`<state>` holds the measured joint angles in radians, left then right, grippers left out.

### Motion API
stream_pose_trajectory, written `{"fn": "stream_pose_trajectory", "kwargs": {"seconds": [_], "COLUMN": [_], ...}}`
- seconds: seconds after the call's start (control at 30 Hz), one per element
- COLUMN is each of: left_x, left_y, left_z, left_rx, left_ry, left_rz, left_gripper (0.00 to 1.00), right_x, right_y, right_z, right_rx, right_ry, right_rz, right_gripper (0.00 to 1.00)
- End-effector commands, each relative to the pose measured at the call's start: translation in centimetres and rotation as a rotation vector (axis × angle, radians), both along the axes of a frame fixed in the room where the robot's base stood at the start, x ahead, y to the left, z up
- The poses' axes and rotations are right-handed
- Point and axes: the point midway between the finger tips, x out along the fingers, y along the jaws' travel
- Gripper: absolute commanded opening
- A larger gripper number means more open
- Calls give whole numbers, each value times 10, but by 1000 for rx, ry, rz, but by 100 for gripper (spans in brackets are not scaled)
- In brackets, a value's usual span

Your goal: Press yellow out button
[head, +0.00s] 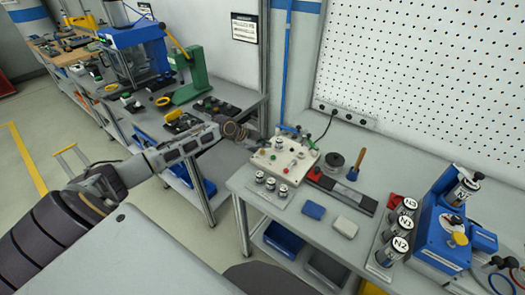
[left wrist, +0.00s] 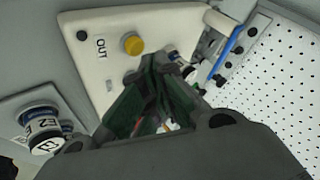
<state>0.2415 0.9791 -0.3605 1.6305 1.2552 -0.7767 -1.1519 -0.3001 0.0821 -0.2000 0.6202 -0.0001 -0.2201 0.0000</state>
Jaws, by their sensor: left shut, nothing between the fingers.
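The white control box (head: 292,150) stands on the grey workbench, with several small coloured buttons on its top. In the left wrist view, the yellow button (left wrist: 132,44) sits on the white panel (left wrist: 100,75) beside the printed word OUT. My left gripper (head: 258,143) is at the box's left back edge in the head view. In the wrist view its shut, empty fingers (left wrist: 165,68) are over the panel, below and right of the yellow button. I see a gap in the picture between fingertips and button; their height above the panel is unclear. My right gripper is not in view.
Cylinders stand on a plate (head: 266,196) before the box; one labelled E2 (left wrist: 42,125) shows in the wrist view. A blue block (head: 313,210), a white block (head: 345,227) and a blue fixture (head: 440,235) are to the right. A perforated panel (head: 425,80) rises behind.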

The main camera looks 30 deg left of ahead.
Motion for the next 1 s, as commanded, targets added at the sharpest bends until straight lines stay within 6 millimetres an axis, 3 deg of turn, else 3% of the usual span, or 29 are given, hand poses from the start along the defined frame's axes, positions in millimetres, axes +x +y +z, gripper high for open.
{"fn": "stream_pose_trajectory", "kwargs": {"seconds": [0.37, 1.0], "left_x": [0, 0], "left_y": [0, 0], "left_z": [4, 43], "left_rx": [0, 1], "left_ry": [-1, -1], "left_rz": [1, 0], "left_gripper": [0, 0], "right_x": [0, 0], "right_y": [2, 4], "right_z": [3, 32], "right_rx": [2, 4], "right_ry": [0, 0], "right_rz": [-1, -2], "right_gripper": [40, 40]}}
